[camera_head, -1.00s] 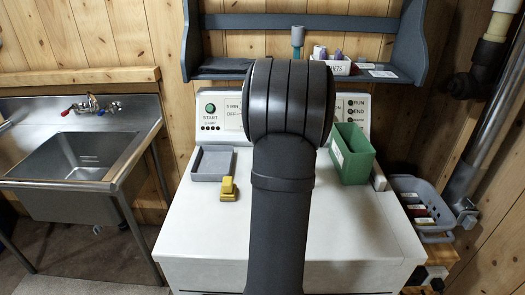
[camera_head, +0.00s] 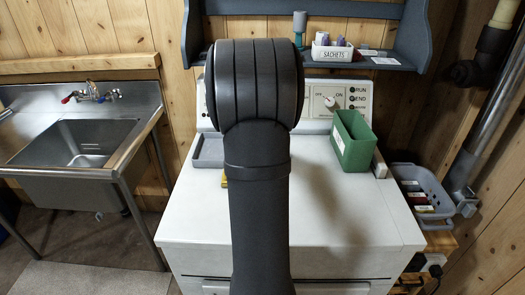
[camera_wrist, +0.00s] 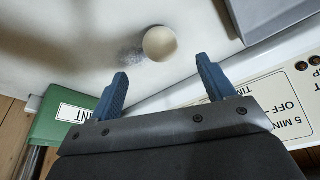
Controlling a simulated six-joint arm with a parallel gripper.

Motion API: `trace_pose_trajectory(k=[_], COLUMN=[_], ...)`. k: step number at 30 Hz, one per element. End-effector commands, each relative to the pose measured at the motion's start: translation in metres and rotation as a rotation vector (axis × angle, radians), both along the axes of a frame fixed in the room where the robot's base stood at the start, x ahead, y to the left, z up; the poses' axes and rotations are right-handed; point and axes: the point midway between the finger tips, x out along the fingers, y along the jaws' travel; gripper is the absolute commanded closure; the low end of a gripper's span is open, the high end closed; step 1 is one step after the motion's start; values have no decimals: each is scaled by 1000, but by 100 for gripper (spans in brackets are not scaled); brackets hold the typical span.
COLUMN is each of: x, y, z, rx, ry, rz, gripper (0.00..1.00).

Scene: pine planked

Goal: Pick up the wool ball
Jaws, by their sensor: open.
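The wool ball (camera_wrist: 160,43), round and cream, sits on the white machine top in the wrist view, with a shadow to its left. My gripper (camera_wrist: 162,66) is open, its two blue fingers wide apart and nothing between them. The ball lies just beyond the fingertips, roughly centred between them and apart from both. In the head view my dark arm hides the ball and the gripper.
A green bin (camera_head: 353,143) stands on the right of the white top (camera_head: 340,220). A grey tray (camera_head: 207,153) and a mostly hidden yellow item (camera_head: 224,181) are at left. A control panel (camera_head: 339,103) rises behind, below a shelf holding a sachets box (camera_head: 332,53).

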Motion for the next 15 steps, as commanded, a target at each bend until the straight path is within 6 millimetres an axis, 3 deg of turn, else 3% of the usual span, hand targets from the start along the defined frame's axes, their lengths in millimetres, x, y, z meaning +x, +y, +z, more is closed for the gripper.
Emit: trace_pose_trajectory(k=[3, 11, 15], x=[4, 9, 14], y=[-2, -4, -7], z=[-16, -29, -48], rx=[0, 0, -1], ry=[1, 0, 2], rz=[0, -1, -2], gripper=[25, 25, 25])
